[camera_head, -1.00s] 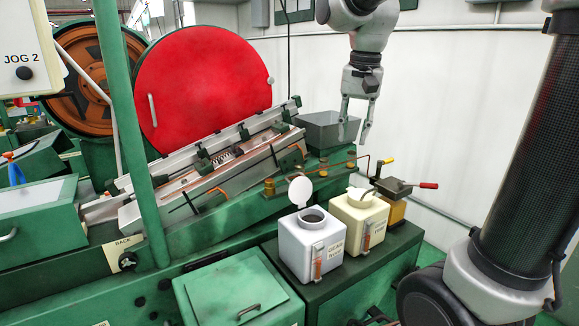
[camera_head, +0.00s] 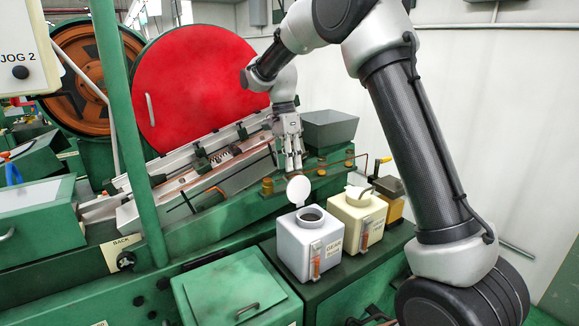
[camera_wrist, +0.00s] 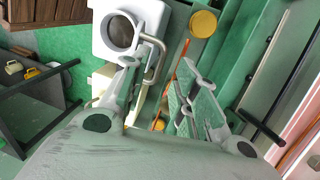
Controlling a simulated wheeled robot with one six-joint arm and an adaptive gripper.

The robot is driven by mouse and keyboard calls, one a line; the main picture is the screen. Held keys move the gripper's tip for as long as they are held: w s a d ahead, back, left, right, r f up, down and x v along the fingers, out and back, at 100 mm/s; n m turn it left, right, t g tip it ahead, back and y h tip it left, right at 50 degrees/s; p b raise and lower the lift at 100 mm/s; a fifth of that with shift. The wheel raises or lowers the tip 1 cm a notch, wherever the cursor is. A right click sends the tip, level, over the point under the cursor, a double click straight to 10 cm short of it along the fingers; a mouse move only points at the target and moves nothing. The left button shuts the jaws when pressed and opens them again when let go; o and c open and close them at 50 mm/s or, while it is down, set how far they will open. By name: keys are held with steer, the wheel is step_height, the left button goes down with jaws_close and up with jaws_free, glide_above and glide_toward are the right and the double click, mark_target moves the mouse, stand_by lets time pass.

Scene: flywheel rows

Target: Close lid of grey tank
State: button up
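The grey tank (camera_head: 306,252) stands on a dark-topped green stand in the head view. Its round lid (camera_head: 299,189) is open, standing up behind the dark round mouth. In the wrist view the grey tank (camera_wrist: 99,43) shows at the top left with its round opening. My gripper (camera_head: 293,169) points down just above and behind the raised lid. Its fingers are apart and hold nothing; in the wrist view they are spread. I cannot tell whether a finger touches the lid.
The green machine bed with brass caps (camera_head: 267,186) lies behind. A dark grey box (camera_head: 330,129) sits behind my gripper. A green post stands to the left.

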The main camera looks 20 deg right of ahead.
steer(key=shift+s+f, duration=0.15)
steer(key=shift+f, duration=0.7)
jaws_close()
steer(key=shift+d+r, duration=0.1)
steer(key=shift+r, duration=0.05)
